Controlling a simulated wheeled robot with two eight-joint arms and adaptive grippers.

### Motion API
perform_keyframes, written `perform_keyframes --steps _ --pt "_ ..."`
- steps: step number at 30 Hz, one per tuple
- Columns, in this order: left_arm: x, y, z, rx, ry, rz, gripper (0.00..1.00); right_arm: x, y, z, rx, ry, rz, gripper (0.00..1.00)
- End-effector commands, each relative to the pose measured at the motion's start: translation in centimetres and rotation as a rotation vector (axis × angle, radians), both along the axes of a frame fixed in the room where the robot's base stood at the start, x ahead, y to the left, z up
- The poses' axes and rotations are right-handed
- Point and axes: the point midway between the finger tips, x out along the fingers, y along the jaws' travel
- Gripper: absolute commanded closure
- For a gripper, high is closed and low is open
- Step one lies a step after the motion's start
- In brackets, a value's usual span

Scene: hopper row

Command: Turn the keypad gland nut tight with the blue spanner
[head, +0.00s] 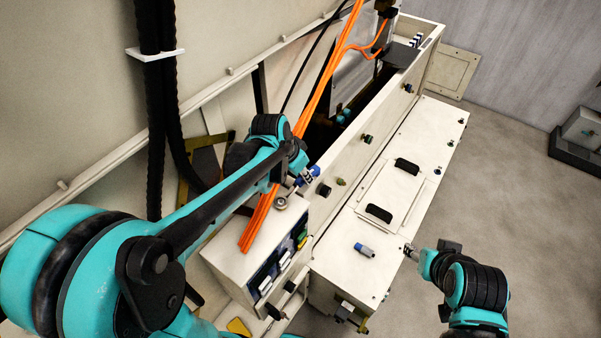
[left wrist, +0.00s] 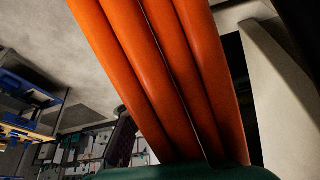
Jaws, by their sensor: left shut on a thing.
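My left gripper (head: 299,176) is at the end of the left arm, over the back of the white keypad box (head: 228,259). It is partly hidden by its own wrist and the orange cables. It is shut on the blue spanner (head: 312,173), whose blue handle shows beside the cables. A round grey metal part (head: 281,203), which may be the spanner's head or the gland nut, sits near the box top; I cannot tell whether they touch. The left wrist view shows neither fingers nor spanner. My right gripper (head: 409,249) is by the cabinet's right edge; its jaws are too small to read.
Orange cables (head: 258,215) run down close to my left wrist and fill much of the left wrist view (left wrist: 160,70). A blue-and-grey piece (head: 364,250) lies on the white cabinet top (head: 335,275), near two black handles (head: 379,213). Open floor (head: 510,210) lies right.

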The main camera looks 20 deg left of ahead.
Motion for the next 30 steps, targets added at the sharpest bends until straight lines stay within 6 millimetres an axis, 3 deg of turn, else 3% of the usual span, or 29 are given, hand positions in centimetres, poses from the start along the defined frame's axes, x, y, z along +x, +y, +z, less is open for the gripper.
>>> perform_keyframes --steps 7,20,30 --pt "-0.7 -1.2 -0.1 0.000 0.001 -0.167 1.00 0.0 0.0 -0.2 0.000 0.000 0.000 0.51" --pt "-0.9 -1.5 0.0 -0.001 0.000 -0.208 1.00 0.0 0.0 -0.2 0.000 0.000 0.000 0.51" --pt "-2.5 -2.9 -0.1 -0.001 0.001 -0.453 1.00 0.0 0.0 -0.5 0.000 0.000 0.000 0.51"
